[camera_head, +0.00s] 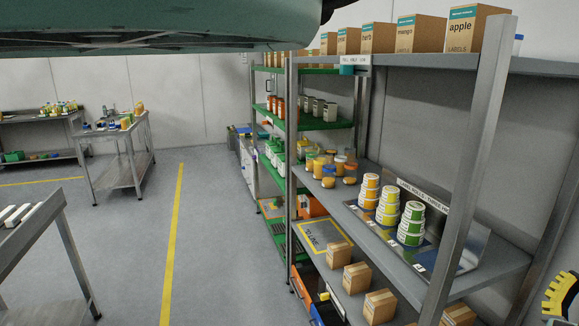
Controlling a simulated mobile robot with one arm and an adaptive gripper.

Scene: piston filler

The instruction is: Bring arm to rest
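The pose of my arm cannot be read from this view.
A metal shelf rack (480,150) on the right holds label rolls (411,224), cartons (380,305) and label boxes (420,34). A green-shelved rack (335,122) stands behind. A steel table (30,235) is at left. The floor aisle with a yellow line (172,240) is clear.

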